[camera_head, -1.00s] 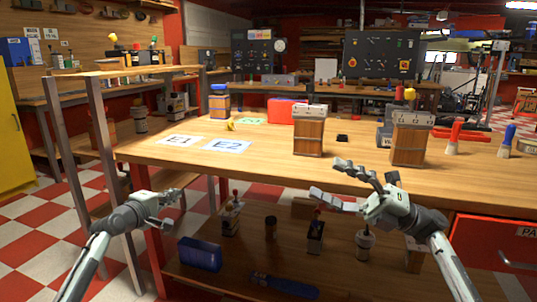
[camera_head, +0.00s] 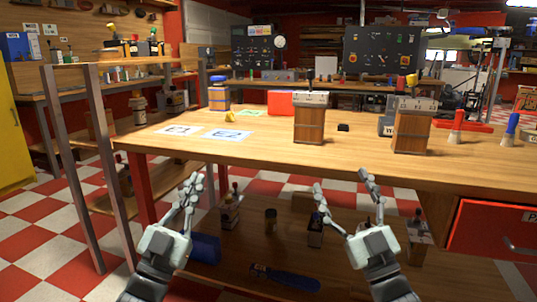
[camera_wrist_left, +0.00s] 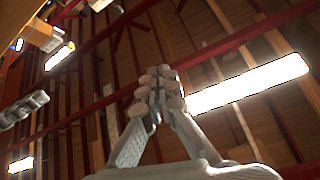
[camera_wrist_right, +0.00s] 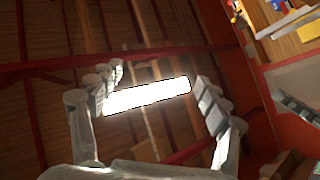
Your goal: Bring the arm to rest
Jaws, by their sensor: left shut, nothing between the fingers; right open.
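My left gripper (camera_head: 192,187) points upward in front of the workbench in the head view. Its fingers meet with nothing between them, as the left wrist view (camera_wrist_left: 160,82) shows. My right gripper (camera_head: 343,187) also points upward, to the right of the left one, in front of the bench's front edge. Its fingers are spread apart and empty, as the right wrist view (camera_wrist_right: 158,95) shows. Both wrist views look up at the ceiling beams and lamps. Both grippers appear clear of the bench and its objects.
The wooden workbench (camera_head: 270,153) spans the view ahead. A lower shelf (camera_head: 275,245) holds several tools. A red drawer (camera_head: 492,230) is at right.

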